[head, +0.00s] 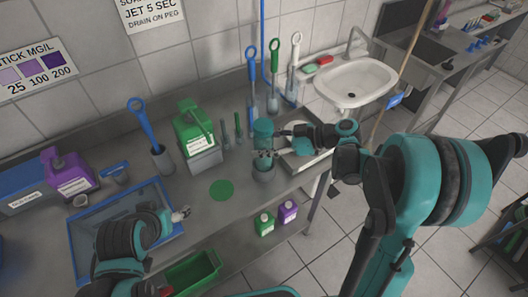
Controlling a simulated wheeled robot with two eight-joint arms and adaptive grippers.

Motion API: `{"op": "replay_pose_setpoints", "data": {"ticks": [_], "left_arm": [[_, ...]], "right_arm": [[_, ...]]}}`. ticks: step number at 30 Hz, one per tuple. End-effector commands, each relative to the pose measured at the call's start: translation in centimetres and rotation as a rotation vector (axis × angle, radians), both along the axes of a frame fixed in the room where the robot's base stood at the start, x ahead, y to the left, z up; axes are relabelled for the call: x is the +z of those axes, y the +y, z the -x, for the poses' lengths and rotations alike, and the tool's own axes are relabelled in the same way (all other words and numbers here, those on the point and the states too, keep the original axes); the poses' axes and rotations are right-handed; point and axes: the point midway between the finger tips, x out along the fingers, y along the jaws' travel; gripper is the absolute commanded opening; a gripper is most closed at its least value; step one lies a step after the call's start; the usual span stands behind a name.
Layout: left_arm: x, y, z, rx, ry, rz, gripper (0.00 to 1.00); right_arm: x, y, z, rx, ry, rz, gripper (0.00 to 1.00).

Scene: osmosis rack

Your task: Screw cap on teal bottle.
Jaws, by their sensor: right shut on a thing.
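A teal cylindrical thing, which looks like the teal bottle (263,128), is held above the bench, right of the green jug. My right gripper (280,133) reaches in from the right and is shut on its side. Small dark and pale details show just under it, too small to make out. A grey cup-like pot (264,174) stands on the bench directly below. I cannot tell whether they touch, and I cannot pick out the cap. My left gripper (182,214) is at the blue-rimmed tray's right edge, away from the bottle; its jaws are too small to read.
A green jug (194,128), a blue brush in a holder (162,158) and several upright brushes stand along the back. A green disc (221,190) marks open bench. A blue-rimmed tray (98,206) lies left, a sink (356,82) right. Small bottles (265,223) sit below.

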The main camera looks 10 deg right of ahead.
Motion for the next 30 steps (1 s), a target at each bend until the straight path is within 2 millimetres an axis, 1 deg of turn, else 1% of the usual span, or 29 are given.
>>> {"op": "replay_pose_setpoints", "data": {"ticks": [2, 6, 9, 16, 20, 21, 22, 23, 30], "left_arm": [[-0.4, 0.0, 0.0, 0.000, 0.000, 0.000, 0.75], [-1.3, 0.0, 0.0, 0.000, 0.000, 0.000, 0.75], [-1.6, 0.0, 0.0, 0.000, 0.000, 0.000, 0.75], [-1.4, 0.0, 0.0, 0.000, 0.000, 0.000, 0.75], [-1.9, 0.0, 0.0, 0.000, 0.000, 0.000, 0.75], [-1.8, 0.0, 0.0, 0.000, 0.000, 0.000, 0.75], [-1.7, 0.0, 0.0, 0.000, 0.000, 0.000, 0.75], [-1.7, 0.0, 0.0, 0.000, 0.000, 0.000, 0.75], [-1.7, 0.0, 0.0, 0.000, 0.000, 0.000, 0.75]], "right_arm": [[-0.7, 0.0, 0.0, 0.000, 0.000, 0.000, 0.00], [-2.9, 0.0, 0.0, 0.000, 0.000, 0.000, 0.00], [-3.8, 0.0, 0.0, 0.000, 0.000, 0.000, 0.00], [-3.7, 0.0, 0.0, 0.000, 0.000, 0.000, 0.00], [-4.1, 0.0, 0.0, 0.000, 0.000, 0.000, 0.00], [-4.0, 0.0, 0.0, 0.000, 0.000, 0.000, 0.57], [-4.0, 0.0, 0.0, 0.000, 0.000, 0.000, 0.65], [-4.0, 0.0, 0.0, 0.000, 0.000, 0.000, 0.70], [-3.9, 0.0, 0.0, 0.000, 0.000, 0.000, 0.70]]}}
